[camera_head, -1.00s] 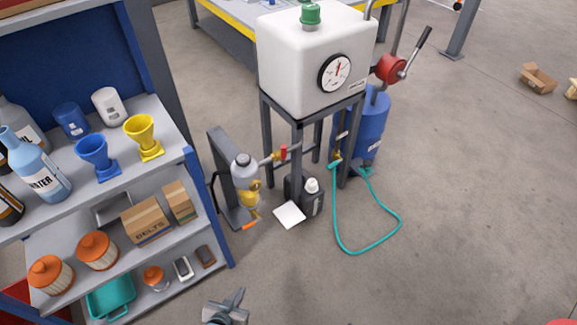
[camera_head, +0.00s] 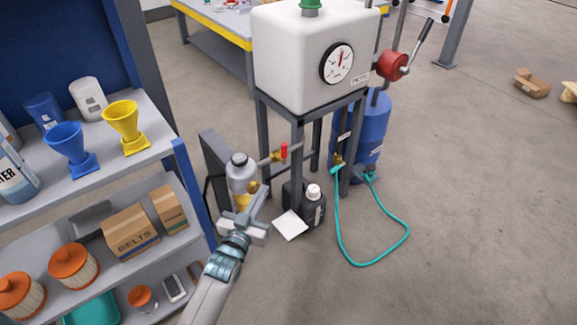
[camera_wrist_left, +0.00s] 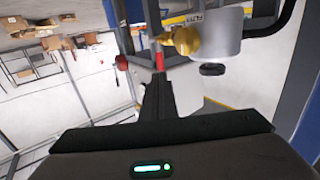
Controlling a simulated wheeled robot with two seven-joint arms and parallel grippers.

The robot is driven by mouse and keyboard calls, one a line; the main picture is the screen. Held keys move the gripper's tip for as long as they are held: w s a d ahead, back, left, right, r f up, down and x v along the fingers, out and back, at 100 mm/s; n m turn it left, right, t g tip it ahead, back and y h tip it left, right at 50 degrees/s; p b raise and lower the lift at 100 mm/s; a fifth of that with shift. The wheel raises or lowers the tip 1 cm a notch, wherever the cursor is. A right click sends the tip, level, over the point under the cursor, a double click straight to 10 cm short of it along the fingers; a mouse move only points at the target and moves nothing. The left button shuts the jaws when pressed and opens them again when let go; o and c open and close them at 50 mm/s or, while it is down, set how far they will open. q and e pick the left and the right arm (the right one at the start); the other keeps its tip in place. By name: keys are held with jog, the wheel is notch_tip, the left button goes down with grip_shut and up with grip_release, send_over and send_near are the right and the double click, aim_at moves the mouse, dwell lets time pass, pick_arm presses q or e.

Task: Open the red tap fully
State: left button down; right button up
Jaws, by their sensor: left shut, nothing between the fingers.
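The red tap (camera_head: 284,150) is a small red lever on a brass valve in the short pipe. The pipe runs between the grey filter unit (camera_head: 240,172) and the tank stand (camera_head: 297,165). The lever points upward in the head view. It also shows in the left wrist view (camera_wrist_left: 159,60), straight beyond my fingertips. My left gripper (camera_head: 261,194) is shut and empty, below and slightly left of the tap, in front of the filter unit and apart from the tap. Its dark fingers (camera_wrist_left: 158,92) are together in the wrist view. My right gripper is out of view.
A shelf (camera_head: 182,185) with funnels and boxes stands close on the left. A teal hose (camera_head: 405,232) loops on the floor. Open floor is at the right.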

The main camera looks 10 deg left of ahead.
aim_at(283, 153)
pick_arm(q)
jog(key=shift+w+d+r, duration=0.1)
jog(key=shift+w+r, duration=0.05)
jog(key=shift+r, duration=0.2)
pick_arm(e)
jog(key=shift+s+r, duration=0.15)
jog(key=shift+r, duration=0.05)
